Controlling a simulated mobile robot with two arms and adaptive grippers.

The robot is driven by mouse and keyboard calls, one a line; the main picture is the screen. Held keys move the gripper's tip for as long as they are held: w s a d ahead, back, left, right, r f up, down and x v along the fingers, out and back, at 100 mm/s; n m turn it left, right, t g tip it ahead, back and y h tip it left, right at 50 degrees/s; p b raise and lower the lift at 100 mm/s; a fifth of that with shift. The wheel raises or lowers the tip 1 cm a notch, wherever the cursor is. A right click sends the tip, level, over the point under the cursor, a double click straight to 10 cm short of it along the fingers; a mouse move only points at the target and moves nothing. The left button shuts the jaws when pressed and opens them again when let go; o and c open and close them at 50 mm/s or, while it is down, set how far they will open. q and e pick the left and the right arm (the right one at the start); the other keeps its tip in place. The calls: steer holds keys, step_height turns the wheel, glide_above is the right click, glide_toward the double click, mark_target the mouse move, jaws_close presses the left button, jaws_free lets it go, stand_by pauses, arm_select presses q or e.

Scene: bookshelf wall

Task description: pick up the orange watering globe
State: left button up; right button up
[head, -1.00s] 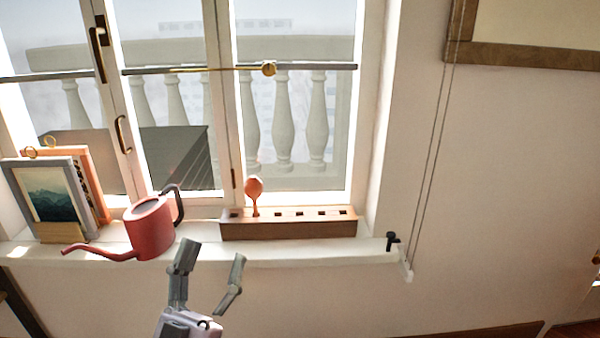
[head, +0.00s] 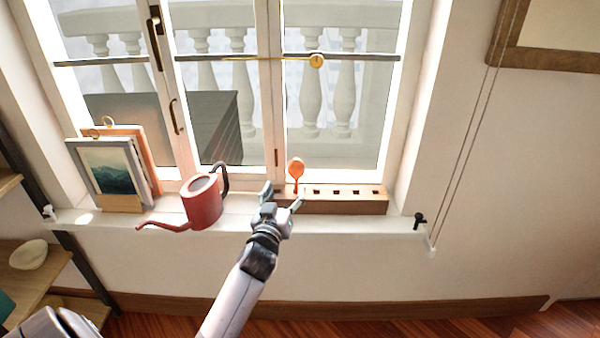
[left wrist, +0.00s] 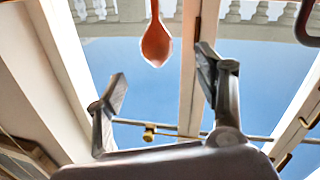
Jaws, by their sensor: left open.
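The orange watering globe (head: 296,168) stands upright in the wooden block with several holes (head: 345,205) on the window sill, near the block's left end. My left gripper (head: 282,196) is open just in front of the block's left end, close to the globe. In the left wrist view the globe (left wrist: 156,42) hangs upside down in the picture, its bulb beyond and between the two spread fingers (left wrist: 163,85), with nothing between them. Its stem runs out of the top edge there. My right gripper does not show.
A red watering can (head: 203,204) stands on the sill just left of my gripper, its spout pointing left. Framed pictures (head: 112,172) lean farther left. The window (head: 335,100) is behind the globe. A shelf with a pale bowl (head: 28,255) is at the lower left.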

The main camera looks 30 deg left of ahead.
mark_target(294, 172)
arm_select(q)
steer(key=x, duration=0.6)
steer(key=shift+w, duration=0.1)
steer(key=x, duration=0.2)
steer(key=b+x, duration=0.1)
steer(key=x, duration=0.1)
steer(key=shift+w+d+r, duration=0.1)
steer(key=shift+w+r, duration=0.05)
steer(key=shift+r, duration=0.1)
steer(key=shift+w, duration=0.45)
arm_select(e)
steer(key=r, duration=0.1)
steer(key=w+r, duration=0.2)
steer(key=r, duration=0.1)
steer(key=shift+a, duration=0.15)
arm_select(q)
steer(key=shift+c, duration=0.3)
steer(key=c, duration=1.2)
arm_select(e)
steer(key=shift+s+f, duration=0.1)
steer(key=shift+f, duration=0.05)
